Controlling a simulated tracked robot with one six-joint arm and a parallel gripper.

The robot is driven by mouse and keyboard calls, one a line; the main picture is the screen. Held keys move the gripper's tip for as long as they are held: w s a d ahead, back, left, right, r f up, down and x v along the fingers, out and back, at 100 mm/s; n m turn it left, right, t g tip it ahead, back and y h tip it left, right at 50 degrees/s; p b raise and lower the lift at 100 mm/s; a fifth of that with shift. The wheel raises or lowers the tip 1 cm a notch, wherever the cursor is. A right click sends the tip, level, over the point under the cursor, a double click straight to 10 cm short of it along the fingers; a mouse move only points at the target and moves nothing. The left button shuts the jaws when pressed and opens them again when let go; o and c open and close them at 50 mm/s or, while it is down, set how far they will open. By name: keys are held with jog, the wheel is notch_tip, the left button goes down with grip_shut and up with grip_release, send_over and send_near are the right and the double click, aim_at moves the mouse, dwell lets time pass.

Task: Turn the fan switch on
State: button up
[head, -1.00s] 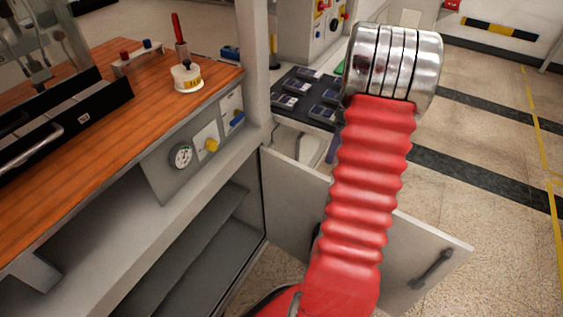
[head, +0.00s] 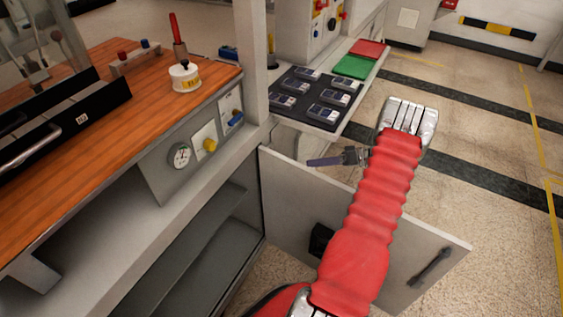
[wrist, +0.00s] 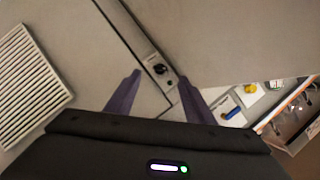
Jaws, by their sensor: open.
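I see no readable label for the fan switch and cannot tell which control it is. In the wrist view, a black knob (wrist: 160,70) sits on a narrow grey panel, beyond and between my fingertips. A blue lever (head: 236,118) and a yellow knob (head: 210,145) sit on the bench front in the head view. Both also show right of my fingers in the wrist view, the lever (wrist: 232,113) below the knob (wrist: 248,87). My gripper (head: 315,162) is open and empty, pointing left above the open cabinet door. Its two fingers stand apart in the wrist view (wrist: 157,92).
The open cabinet door (head: 290,195) stands below my gripper. A round gauge (head: 180,155) is left of the yellow knob. A grey post (head: 252,65) rises at the bench corner. A dark tray (head: 290,115) of devices lies behind. Open floor is at right.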

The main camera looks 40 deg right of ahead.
jog(key=shift+w+d+r+m+t, duration=0.3)
jog(key=shift+w+r+t, duration=0.1)
jog(key=shift+t, duration=0.2)
jog(key=shift+a, duration=0.1)
jog(key=x, duration=1.3)
jog(key=shift+w+a+f, duration=0.2)
jog(key=shift+w, duration=0.1)
jog(key=shift+c, duration=0.2)
jog(key=c, duration=0.9)
jog(key=shift+a, duration=0.25)
jog(key=shift+c, duration=0.5)
jog(key=shift+d, duration=0.2)
